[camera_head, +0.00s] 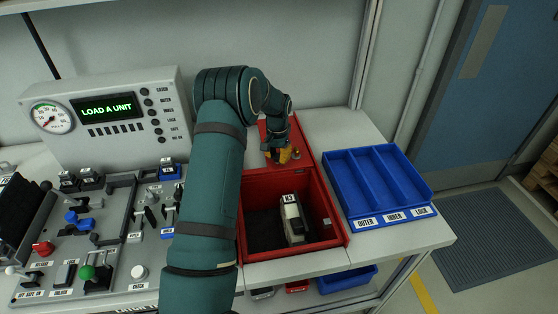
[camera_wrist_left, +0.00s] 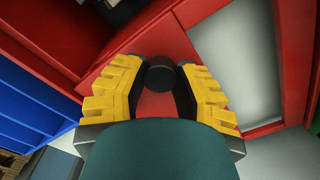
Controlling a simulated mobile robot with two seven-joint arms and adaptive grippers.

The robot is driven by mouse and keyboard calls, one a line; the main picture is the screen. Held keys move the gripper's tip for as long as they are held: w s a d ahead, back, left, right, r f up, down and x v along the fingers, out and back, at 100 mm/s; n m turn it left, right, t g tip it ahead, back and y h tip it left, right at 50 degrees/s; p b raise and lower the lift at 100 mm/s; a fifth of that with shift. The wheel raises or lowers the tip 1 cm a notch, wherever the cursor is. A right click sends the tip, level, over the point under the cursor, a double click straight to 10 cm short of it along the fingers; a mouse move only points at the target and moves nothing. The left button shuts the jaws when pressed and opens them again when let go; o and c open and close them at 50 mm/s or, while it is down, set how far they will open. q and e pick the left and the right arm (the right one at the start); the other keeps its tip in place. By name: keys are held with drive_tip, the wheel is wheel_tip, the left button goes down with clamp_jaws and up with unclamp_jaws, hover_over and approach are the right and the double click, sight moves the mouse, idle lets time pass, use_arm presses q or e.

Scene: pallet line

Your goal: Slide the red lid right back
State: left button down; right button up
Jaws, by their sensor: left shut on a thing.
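The red lid (camera_head: 301,166) lies at the back of the red box (camera_head: 341,222), and the front of the box stands open. My left gripper (camera_head: 279,157) is over the lid, its yellow fingers pointing down. In the left wrist view the fingers (camera_wrist_left: 160,85) are closed around a dark round knob (camera_wrist_left: 161,76) on the lid. Part of the lid is hidden by my arm and gripper. Inside the box a white and black unit (camera_head: 291,222) stands on a dark floor. My right gripper is in neither view.
A blue tray with three compartments (camera_head: 429,190) stands close to the right of the box. A control panel with levers (camera_head: 100,240) is to the left. A gauge and display console (camera_head: 107,112), reading "LOAD A UNIT", stands at the back left. Small bins sit below the bench front.

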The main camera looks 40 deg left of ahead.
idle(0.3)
use_arm(q)
drive_tip(key=c, duration=0.6)
unclamp_jaws()
drive_tip(key=shift+c, duration=0.2)
drive_tip(key=shift+r, duration=0.1)
wheel_tip(320, 180, up, 12)
drive_tip(key=shift+f, duration=0.2)
